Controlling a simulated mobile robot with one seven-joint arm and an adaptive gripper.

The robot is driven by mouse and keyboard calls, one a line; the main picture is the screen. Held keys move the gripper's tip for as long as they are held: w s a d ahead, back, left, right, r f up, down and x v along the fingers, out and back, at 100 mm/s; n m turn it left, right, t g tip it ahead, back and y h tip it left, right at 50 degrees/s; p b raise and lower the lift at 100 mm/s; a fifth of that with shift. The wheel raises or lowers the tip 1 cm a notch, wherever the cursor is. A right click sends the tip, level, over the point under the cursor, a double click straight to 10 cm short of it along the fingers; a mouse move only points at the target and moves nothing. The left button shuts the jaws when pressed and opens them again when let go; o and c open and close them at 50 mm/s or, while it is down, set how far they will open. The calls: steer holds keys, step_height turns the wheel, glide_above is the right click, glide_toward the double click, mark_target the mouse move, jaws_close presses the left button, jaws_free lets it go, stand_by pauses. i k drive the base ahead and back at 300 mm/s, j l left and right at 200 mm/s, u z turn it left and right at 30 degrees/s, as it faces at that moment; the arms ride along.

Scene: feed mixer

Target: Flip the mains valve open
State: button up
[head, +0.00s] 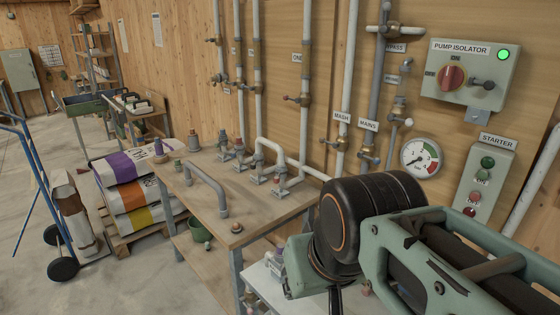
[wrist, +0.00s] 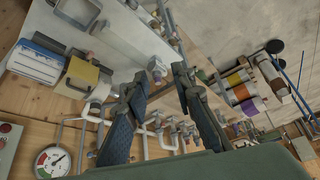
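The MAINS label (head: 368,125) is on a dark grey vertical pipe (head: 377,80) on the wooden wall. Just below the label sits a valve (head: 369,157) with a small bluish handle; its exact angle is too small to tell. My arm reaches in from the lower right of the head view, below the gauge, and my gripper's fingers are hidden there. In the wrist view my gripper (wrist: 158,76) shows two dark fingers spread apart with nothing held between them. The mains valve cannot be made out clearly in the wrist view.
A pressure gauge (head: 421,158) hangs right of the valve; it also shows in the wrist view (wrist: 52,161). The MASH pipe (head: 347,75) runs close on the left. The pump isolator box (head: 470,75) shows a green light. A workbench (head: 245,205) with pipe fittings stands left.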

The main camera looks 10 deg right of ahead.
mark_target(376, 161)
steer(key=k, duration=0.6)
steer(key=z, duration=2.45)
steer(key=j, duration=2.45)
